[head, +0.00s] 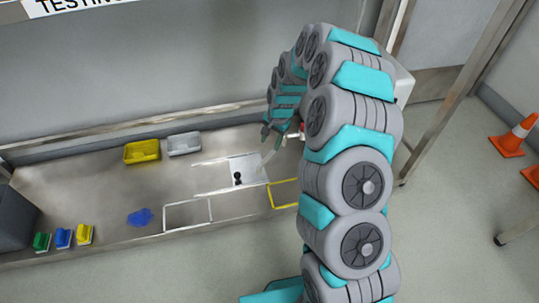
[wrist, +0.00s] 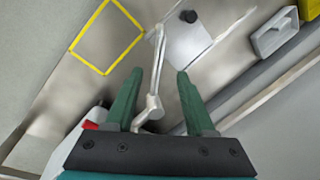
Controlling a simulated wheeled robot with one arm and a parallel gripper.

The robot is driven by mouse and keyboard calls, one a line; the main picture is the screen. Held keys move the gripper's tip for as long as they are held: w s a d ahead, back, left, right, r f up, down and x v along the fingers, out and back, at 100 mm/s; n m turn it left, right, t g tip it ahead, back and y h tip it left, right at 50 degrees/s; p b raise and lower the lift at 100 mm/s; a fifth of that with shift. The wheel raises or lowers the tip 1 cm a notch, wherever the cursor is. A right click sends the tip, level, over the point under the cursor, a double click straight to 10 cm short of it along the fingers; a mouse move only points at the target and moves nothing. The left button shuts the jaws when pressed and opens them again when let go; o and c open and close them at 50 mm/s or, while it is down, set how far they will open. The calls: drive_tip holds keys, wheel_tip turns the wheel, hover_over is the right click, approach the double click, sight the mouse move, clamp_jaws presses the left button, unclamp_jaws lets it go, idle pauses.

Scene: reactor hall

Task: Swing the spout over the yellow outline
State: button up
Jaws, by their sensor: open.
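The spout (wrist: 158,72) is a thin pale pipe. In the wrist view it runs up from a jointed base between my fingers, and its far end lies between the yellow outline and a pale plate. It also shows in the head view (head: 269,155), below my gripper. The yellow outline (wrist: 125,18) is a square on the bench, left of the spout in the wrist view; my arm partly hides it in the head view (head: 270,197). My gripper (wrist: 160,71) is open, with one green finger on each side of the spout. I cannot tell whether either finger touches it.
The pale plate (wrist: 186,52) carries a black knob (wrist: 188,16). A white outline (head: 187,230), a blue cloth (head: 140,217), a yellow tray (head: 142,157) and a grey tray (head: 184,149) are on the bench. A red part (wrist: 90,125) is near the spout base.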

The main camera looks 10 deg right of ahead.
sight(269, 156)
drive_tip(key=shift+m, duration=0.4)
drive_tip(key=shift+w+f, duration=0.45)
drive_tip(key=shift+f, duration=1.3)
drive_tip(key=shift+w+f, duration=0.4)
drive_tip(key=shift+f, duration=1.3)
drive_tip(key=shift+w+f, duration=0.45)
drive_tip(key=shift+f, duration=1.3)
drive_tip(key=shift+c, duration=0.2)
clamp_jaws()
